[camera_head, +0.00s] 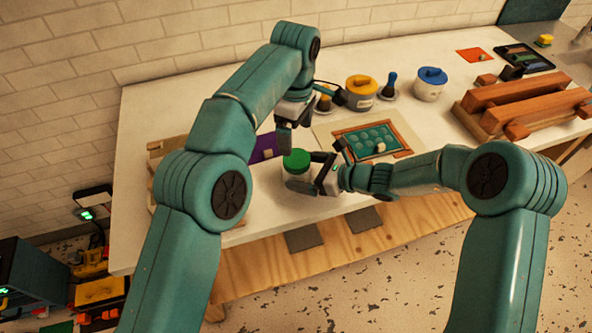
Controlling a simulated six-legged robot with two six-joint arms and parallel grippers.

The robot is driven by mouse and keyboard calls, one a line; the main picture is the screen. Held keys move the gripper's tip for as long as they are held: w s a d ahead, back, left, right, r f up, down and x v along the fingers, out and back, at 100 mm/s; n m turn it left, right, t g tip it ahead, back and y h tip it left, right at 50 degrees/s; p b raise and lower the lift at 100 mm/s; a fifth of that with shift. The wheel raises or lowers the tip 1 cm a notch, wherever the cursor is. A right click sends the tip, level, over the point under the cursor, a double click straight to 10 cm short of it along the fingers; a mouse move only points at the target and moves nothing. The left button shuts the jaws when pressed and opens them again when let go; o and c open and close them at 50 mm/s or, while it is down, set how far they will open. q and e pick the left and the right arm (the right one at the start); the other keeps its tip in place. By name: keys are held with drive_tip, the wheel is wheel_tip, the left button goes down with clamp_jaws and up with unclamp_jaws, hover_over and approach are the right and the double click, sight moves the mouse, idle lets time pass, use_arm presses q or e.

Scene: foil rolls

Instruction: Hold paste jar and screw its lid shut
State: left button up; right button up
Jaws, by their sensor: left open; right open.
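The paste jar (294,173) is a pale jar standing upright near the table's front edge. Its green lid (297,158) sits on top; I cannot tell how tightly it is screwed. My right gripper (309,172) comes in from the right at the jar's side. It is open, with its fingers close around or beside the jar; contact is not clear. My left gripper (305,122) is higher, above and just behind the jar. It is open and empty, with one finger pointing down towards the lid.
A framed green tray (404,152) lies right of the jar. A yellow-lidded pot (361,103) and a blue-lidded pot (429,93) stand behind. A wooden clamp-like rack (520,95) is at the right. A purple item (264,148) lies left of the jar.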

use_arm(q)
drive_tip(key=shift+d, duration=0.2)
use_arm(e)
drive_tip(key=shift+x, duration=0.95)
use_arm(q)
drive_tip(key=shift+w+a+f, duration=0.1)
use_arm(e)
drive_tip(key=shift+w+a+f, duration=0.2)
drive_tip(key=shift+w+a, duration=0.1)
drive_tip(key=shift+w, duration=0.05)
drive_tip(key=shift+a, duration=0.1)
drive_tip(key=shift+s, duration=0.1)
drive_tip(key=c, duration=1)
clamp_jaws()
use_arm(q)
drive_tip(key=m, duration=0.4)
drive_tip(key=shift+a+r+m, duration=0.15)
drive_tip(key=shift+r+m, duration=0.15)
